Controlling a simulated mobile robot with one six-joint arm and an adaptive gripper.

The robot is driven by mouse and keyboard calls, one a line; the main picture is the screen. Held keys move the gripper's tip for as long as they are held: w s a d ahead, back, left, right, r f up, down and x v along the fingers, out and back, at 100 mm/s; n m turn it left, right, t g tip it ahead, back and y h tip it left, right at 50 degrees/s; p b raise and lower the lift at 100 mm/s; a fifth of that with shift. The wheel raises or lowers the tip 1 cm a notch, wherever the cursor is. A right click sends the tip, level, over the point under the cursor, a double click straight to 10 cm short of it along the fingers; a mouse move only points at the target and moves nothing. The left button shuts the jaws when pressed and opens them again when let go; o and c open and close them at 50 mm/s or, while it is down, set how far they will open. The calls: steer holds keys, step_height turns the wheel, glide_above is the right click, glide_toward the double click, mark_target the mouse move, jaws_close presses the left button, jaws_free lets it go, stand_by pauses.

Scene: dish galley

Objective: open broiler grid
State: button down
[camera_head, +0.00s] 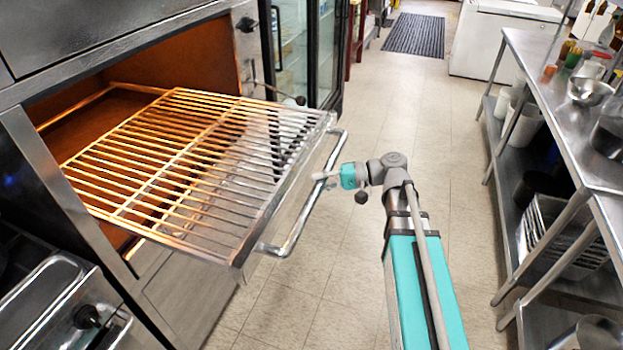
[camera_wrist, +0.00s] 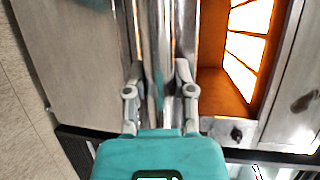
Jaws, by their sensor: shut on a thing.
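The broiler grid (camera_head: 185,160) is a metal rack of parallel bars. It is slid well out of the glowing orange broiler cavity (camera_head: 205,62), with its back part still inside. A curved metal handle (camera_head: 312,205) runs along its front edge. My gripper (camera_head: 325,178) is at the handle, on the aisle side of the grid. In the wrist view, the two fingers of my gripper (camera_wrist: 160,85) stand on either side of the handle bar (camera_wrist: 160,45) and are shut on it. The exact contact of the fingertips is hard to make out.
A steel shelf table (camera_head: 560,100) with bowls and containers stands along the right. A glass-door fridge (camera_head: 300,45) is beyond the broiler. A dark floor mat (camera_head: 414,35) lies at the back. The tiled aisle (camera_head: 330,270) between is clear.

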steer(key=shift+w+d, duration=0.15)
steer(key=shift+w, duration=0.2)
steer(key=c, duration=0.6)
jaws_free()
steer(key=shift+w, duration=0.1)
steer(key=shift+o, duration=0.8)
steer(key=shift+s, duration=0.25)
